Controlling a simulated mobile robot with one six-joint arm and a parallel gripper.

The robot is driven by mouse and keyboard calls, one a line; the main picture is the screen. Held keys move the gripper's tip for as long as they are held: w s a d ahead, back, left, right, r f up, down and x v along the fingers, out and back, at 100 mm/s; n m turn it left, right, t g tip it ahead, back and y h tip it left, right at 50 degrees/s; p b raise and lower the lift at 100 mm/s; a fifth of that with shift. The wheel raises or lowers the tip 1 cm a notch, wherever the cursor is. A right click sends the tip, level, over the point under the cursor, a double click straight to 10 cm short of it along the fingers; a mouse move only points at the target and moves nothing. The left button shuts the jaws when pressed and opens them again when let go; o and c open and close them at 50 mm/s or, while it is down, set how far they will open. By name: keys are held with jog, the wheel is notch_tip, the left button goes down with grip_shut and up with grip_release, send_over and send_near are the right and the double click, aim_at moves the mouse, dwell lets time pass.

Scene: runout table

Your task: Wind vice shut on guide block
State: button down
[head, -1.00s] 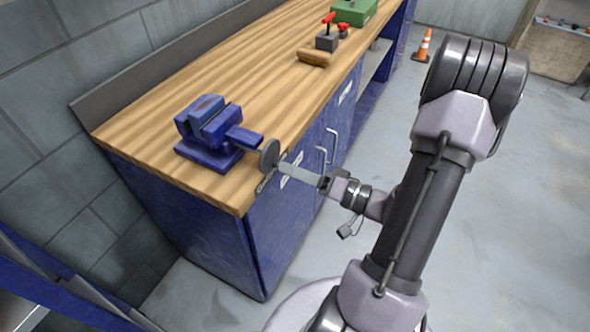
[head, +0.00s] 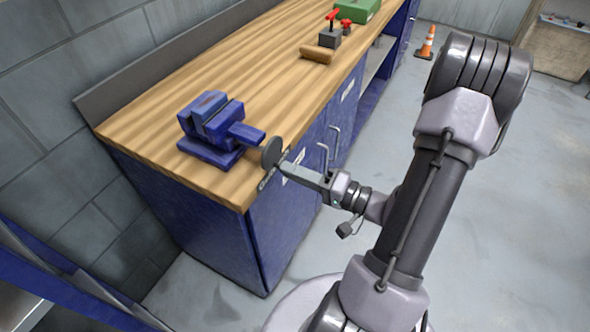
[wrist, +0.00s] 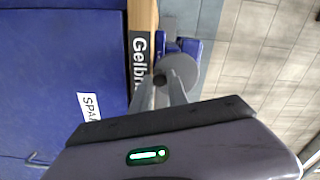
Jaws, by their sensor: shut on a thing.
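The blue vice (head: 212,128) stands on the near left corner of the wooden bench. Its grey round handwheel (head: 270,151) faces out past the bench's front edge, and also shows in the wrist view (wrist: 186,62). My gripper (head: 285,167) reaches in from the right, its fingertips at the wheel. In the wrist view, my gripper (wrist: 161,82) is shut on a small dark handle knob (wrist: 159,81) on the wheel's face. The guide block cannot be clearly told apart from the vice jaws, and the gap between them is too small to judge.
The wooden benchtop (head: 235,65) is clear behind the vice. A wooden piece (head: 317,54), a grey block with a red handle (head: 330,38) and a green case (head: 358,10) lie farther along. Blue cabinet doors with handles (head: 335,140) are below. An orange cone (head: 426,42) stands on the floor.

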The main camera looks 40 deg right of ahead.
jog(key=m, duration=0.1)
jog(key=m+p, duration=0.1)
jog(key=m, duration=0.1)
jog(key=shift+s+a+r, duration=0.15)
jog(key=shift+a, duration=0.25)
jog(key=m, duration=0.1)
jog(key=m+p, duration=0.1)
jog(key=shift+s+a+r+m, duration=0.1)
jog(key=shift+a+r+m, duration=0.15)
jog(key=shift+r+m, duration=0.1)
jog(key=shift+a+m, duration=0.1)
jog(key=shift+m, duration=0.45)
jog(key=shift+s+a+r+m+p, duration=0.15)
jog(key=shift+r+m+p, duration=0.2)
jog(key=shift+m+p, duration=0.6)
jog(key=shift+a+m, duration=0.1)
jog(key=shift+m, duration=0.65)
